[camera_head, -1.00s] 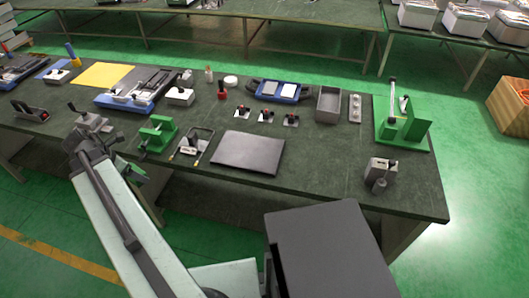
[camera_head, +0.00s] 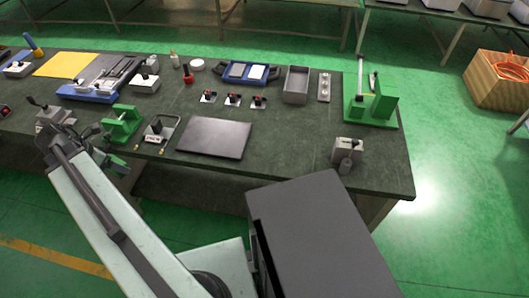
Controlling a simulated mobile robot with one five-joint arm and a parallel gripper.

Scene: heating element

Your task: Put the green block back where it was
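A green block-like piece (camera_head: 122,124) with upright ends stands at the near edge of the table, left of centre. A green fixture (camera_head: 384,107) with a base plate and an upright grey rod stands at the table's right end. I cannot tell which of these is the task's green block. My arm reaches up the left side. My gripper (camera_head: 85,147) is by the near table edge, just left of and below the green piece. Its fingers are small and dark, partly hidden by the arm, so whether it holds anything does not show.
The dark table (camera_head: 290,135) holds a black plate (camera_head: 214,137), a grey tray (camera_head: 296,84), a blue-handled tray (camera_head: 249,73), a yellow sheet (camera_head: 66,64) and a grey block (camera_head: 347,152). A wooden crate (camera_head: 497,82) stands on the floor at right. Bare tabletop lies right of the plate.

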